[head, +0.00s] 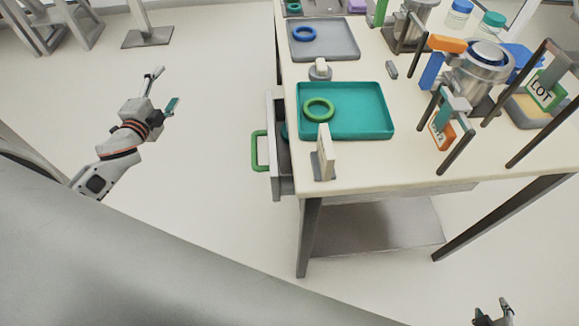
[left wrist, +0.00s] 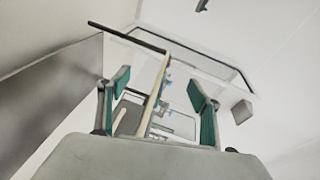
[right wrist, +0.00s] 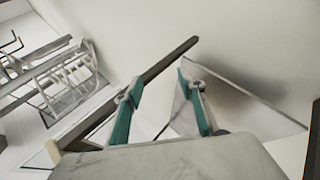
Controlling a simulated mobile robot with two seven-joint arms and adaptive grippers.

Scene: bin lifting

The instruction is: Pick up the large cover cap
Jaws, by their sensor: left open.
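I cannot tell for sure which item is the large cover cap. A metal vessel with a round blue-centred top (head: 487,54) stands at the right of the table, partly behind brackets and signs. A green ring (head: 319,110) lies in a teal tray (head: 372,126), and a blue ring (head: 304,34) lies in a grey tray (head: 340,45). My left gripper (head: 164,90) is open and empty over the floor left of the table; its parted fingers show in the left wrist view (left wrist: 159,90). My right gripper (head: 491,311) is low at the bottom right, open and empty in the right wrist view (right wrist: 160,84).
The cream table (head: 430,168) has a partly open drawer with a green handle (head: 260,151) on its left side. Dark posts and a LOT sign (head: 541,93) crowd its right side. Jars with blue (head: 461,7) and teal lids stand behind.

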